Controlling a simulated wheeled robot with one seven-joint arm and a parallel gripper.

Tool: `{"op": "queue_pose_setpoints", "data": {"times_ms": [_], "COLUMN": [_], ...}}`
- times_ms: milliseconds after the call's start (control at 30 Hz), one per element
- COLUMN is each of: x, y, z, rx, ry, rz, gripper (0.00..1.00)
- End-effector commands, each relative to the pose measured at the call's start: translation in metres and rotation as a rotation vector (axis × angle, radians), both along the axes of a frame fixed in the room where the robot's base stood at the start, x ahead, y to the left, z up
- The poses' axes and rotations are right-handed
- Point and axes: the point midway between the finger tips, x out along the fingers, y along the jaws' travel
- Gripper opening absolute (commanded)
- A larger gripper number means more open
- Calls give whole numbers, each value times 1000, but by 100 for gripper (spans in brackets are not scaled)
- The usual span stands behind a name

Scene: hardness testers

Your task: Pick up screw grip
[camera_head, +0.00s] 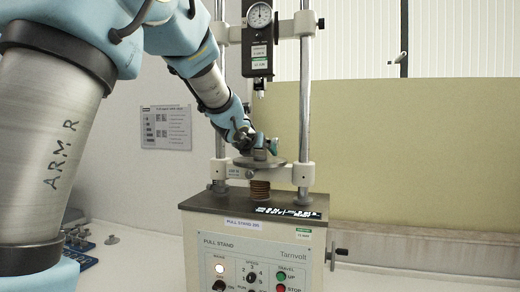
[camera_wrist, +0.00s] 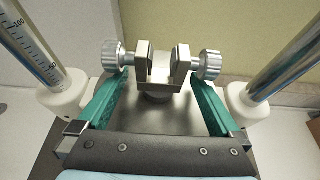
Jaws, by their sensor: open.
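The screw grip (camera_wrist: 180,68) is a metal clamp with two upright jaws and a round knurled knob on each side. In the wrist view it stands upright at top centre on a short round base. My gripper (camera_wrist: 160,84) is open. Its two teal fingers reach forward on either side, with their tips close to the knobs; I cannot tell whether they touch. In the head view my gripper (camera_head: 262,147) is low over the round plate (camera_head: 268,162) of the pull stand, and the arm and fingers mostly hide the screw grip there.
The pull stand (camera_head: 222,243) has two upright steel columns (camera_head: 305,100) flanking the plate. A dial gauge and force head (camera_head: 258,50) hang above my gripper. A crank (camera_head: 339,252) sticks out at right. Blue trays (camera_head: 78,250) lie at lower left. The bench right of the stand looks clear.

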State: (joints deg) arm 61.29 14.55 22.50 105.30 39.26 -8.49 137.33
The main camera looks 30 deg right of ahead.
Motion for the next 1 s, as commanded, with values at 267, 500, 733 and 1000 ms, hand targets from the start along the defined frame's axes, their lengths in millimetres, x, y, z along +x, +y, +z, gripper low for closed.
{"op": "queue_pose_setpoints", "data": {"times_ms": [267, 500, 733, 1000], "x": [0, 0, 0, 0], "y": [0, 0, 0, 0], "z": [0, 0, 0, 0], "rx": [-1, -1, -1, -1], "ry": [0, 0, 0, 0], "rz": [0, 0, 0, 0], "gripper": [86, 60, 34, 3]}}
